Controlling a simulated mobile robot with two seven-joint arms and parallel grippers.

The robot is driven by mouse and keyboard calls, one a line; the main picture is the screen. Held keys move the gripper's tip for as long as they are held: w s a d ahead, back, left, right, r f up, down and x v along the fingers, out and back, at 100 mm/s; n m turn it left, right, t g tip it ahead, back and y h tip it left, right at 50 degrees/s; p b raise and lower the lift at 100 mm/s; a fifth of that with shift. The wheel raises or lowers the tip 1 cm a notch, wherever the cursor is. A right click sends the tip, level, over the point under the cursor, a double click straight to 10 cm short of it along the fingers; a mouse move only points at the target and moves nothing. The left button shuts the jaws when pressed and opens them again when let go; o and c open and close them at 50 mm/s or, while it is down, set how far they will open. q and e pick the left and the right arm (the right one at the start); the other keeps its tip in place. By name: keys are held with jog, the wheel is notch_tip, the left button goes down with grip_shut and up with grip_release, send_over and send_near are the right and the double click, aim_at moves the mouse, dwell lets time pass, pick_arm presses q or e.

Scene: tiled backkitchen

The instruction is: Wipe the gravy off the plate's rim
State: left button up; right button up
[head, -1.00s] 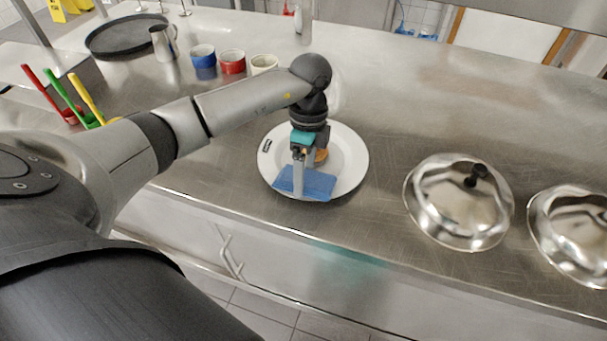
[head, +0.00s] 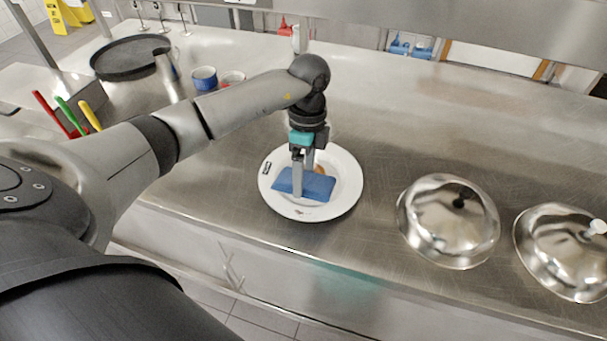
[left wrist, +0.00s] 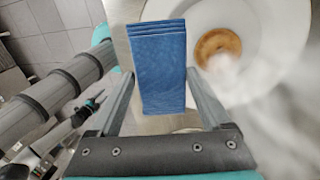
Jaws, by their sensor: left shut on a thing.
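The white plate (head: 347,188) is on the steel counter below my left gripper (head: 305,183). The gripper is shut on a folded blue cloth (head: 318,187), which appears over the near part of the plate. I cannot tell whether the cloth touches it. A small dark smudge (head: 305,212) shows on the near rim, and a black mark (head: 267,168) on the left rim. In the left wrist view the cloth (left wrist: 162,70) is between the fingers, beside the plate (left wrist: 270,60) with brown food (left wrist: 218,45) in its middle. A whitish haze blurs part of the plate.
Two shiny domed lids (head: 449,221) (head: 561,252) stand to the right of the plate. Blue (head: 204,78) and red cups, a metal jug (head: 168,72) and a dark round tray (head: 130,57) are behind my arm. The counter's front edge is close to the plate.

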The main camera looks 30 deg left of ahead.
pick_arm(q)
jog(key=shift+w+r+p, duration=0.15)
jog(key=shift+r+p, duration=0.5)
jog(key=shift+r, duration=0.1)
jog(key=shift+w+r+p, duration=0.1)
jog(key=shift+r+p, duration=0.55)
jog(key=shift+r, duration=0.1)
jog(key=shift+f, duration=0.1)
jog(key=shift+s+d+f+t+p, duration=0.1)
jog(key=shift+s+f+t+p, duration=0.2)
jog(key=shift+s+f, duration=0.25)
jog(key=shift+s+d+f+t+y, duration=0.2)
jog(key=shift+s+f+t+y, duration=0.1)
jog(key=shift+s+f+t, duration=0.25)
jog(key=shift+g, duration=0.95)
jog(key=shift+w+a+f+b, duration=0.1)
jog(key=shift+w+f+b, duration=0.05)
jog(key=shift+f+b, duration=0.65)
jog(key=shift+w+f+b, duration=0.2)
jog(key=shift+f+b, duration=0.45)
jog(key=shift+f, duration=0.2)
jog(key=shift+w+a+f+b, duration=0.1)
jog(key=shift+w+f+b, duration=0.05)
jog(key=shift+f+b, duration=0.65)
